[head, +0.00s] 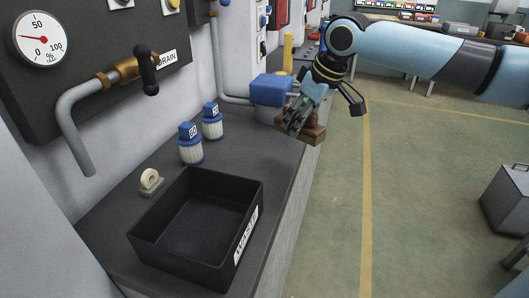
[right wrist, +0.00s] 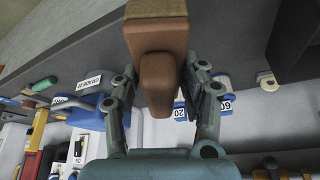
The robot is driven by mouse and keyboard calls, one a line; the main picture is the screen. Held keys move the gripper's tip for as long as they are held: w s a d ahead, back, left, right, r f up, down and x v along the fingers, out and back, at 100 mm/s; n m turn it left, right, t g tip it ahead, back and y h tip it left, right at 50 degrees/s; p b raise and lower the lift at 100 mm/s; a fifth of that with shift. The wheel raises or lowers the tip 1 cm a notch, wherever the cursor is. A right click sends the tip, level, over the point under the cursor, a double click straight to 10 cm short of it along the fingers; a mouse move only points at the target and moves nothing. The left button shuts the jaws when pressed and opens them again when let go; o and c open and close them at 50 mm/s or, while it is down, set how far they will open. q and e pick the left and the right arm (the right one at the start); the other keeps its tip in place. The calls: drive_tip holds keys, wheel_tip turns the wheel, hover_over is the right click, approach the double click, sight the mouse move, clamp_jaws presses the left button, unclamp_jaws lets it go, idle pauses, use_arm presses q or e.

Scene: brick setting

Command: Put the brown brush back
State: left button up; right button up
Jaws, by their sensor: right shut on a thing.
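The brown brush (head: 315,134) is in the grip of my right gripper (head: 297,118), at the far right edge of the dark bench. In the right wrist view the brush (right wrist: 157,70) sits between the two fingers of the right gripper (right wrist: 160,88), which are shut on its narrower part. Its wider block end, with a tan face, points away from the gripper. In the head view the gripper covers part of the brush, and I cannot tell whether it touches the bench. My left gripper is not in view.
A black waste bin (head: 250,240) stands on the bench front. Two blue-capped cartridges (head: 190,150) and a tape roll (head: 149,179) stand near the wall. A blue box (head: 271,90) is just left of my gripper. A drain valve pipe (head: 70,120) juts out. Open floor lies right.

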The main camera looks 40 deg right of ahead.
drive_tip(key=w+a+f, duration=0.1)
drive_tip(key=w, duration=0.1)
drive_tip(key=w+a+f, duration=0.2)
drive_tip(key=w, duration=0.1)
drive_tip(key=w+a+f, duration=0.1)
drive_tip(key=w+f, duration=0.1)
drive_tip(key=shift+w+a+b, duration=0.15)
drive_tip(key=shift+w+b, duration=0.1)
drive_tip(key=shift+b, duration=0.1)
drive_tip(key=shift+f, duration=2)
drive_tip(key=o, duration=1)
drive_tip(key=p+v, duration=0.1)
drive_tip(key=v, duration=1.1)
